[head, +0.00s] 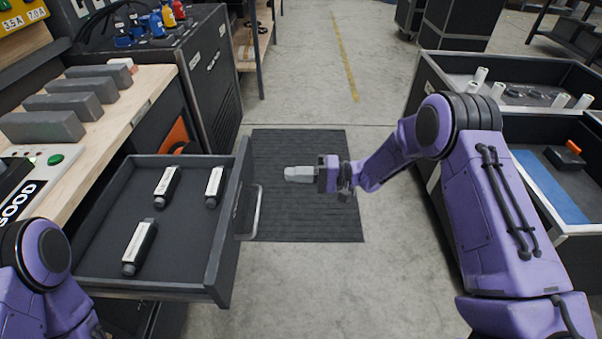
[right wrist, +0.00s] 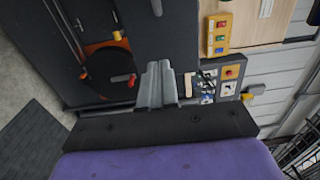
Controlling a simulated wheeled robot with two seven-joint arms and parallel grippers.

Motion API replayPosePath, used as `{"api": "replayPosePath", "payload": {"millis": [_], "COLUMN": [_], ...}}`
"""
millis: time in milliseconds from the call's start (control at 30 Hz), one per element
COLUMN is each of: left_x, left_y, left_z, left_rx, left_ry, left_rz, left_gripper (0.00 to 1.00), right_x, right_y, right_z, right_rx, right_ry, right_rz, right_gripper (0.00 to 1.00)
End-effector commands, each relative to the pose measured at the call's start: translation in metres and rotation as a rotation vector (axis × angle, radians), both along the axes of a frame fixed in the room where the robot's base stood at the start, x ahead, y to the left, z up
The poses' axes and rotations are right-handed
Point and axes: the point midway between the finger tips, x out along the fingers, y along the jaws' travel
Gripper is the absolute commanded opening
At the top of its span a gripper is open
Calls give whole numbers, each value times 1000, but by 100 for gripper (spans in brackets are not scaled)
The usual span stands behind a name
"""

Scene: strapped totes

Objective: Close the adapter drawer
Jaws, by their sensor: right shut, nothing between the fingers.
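The adapter drawer (head: 232,225) stands pulled out from under the wooden bench at the left in the head view. Three white-and-black adapters (head: 139,247) lie in it. Its metal handle (head: 256,212) is on the front panel, facing right. My right gripper (head: 288,173) is to the right of the drawer front, pointing left, apart from the handle in the picture. Its fingers are shut and empty; they also show in the right wrist view (right wrist: 157,88). Part of my left arm shows at the lower left; its gripper is out of the picture.
The wooden bench (head: 150,82) carries several dark grey blocks. A black cabinet (head: 208,75) stands behind it. At the right are open dark bins (head: 432,75), one with white rolls. A dark floor mat (head: 310,222) and clear floor lie between.

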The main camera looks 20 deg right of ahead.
Motion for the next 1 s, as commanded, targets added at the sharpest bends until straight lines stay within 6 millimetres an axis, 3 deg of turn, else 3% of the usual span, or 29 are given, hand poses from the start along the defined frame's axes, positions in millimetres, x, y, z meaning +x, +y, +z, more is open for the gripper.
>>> {"api": "replayPosePath", "payload": {"millis": [200,400,600,1000], "left_x": [0,0,0,0], "left_y": [0,0,0,0], "left_z": [6,11,11,11], "left_rx": [0,0,0,0], "left_ry": [0,0,0,0], "left_rz": [0,0,0,0], "left_gripper": [66,66,66,66], "right_x": [16,27,31,31], "right_y": [46,76,85,85], "right_z": [1,0,0,0], "right_rx": [0,-2,-2,-2], "right_ry": [-1,-2,-2,-2], "right_rz": [3,1,-1,-6], "right_gripper": [0,0,0,0]}}
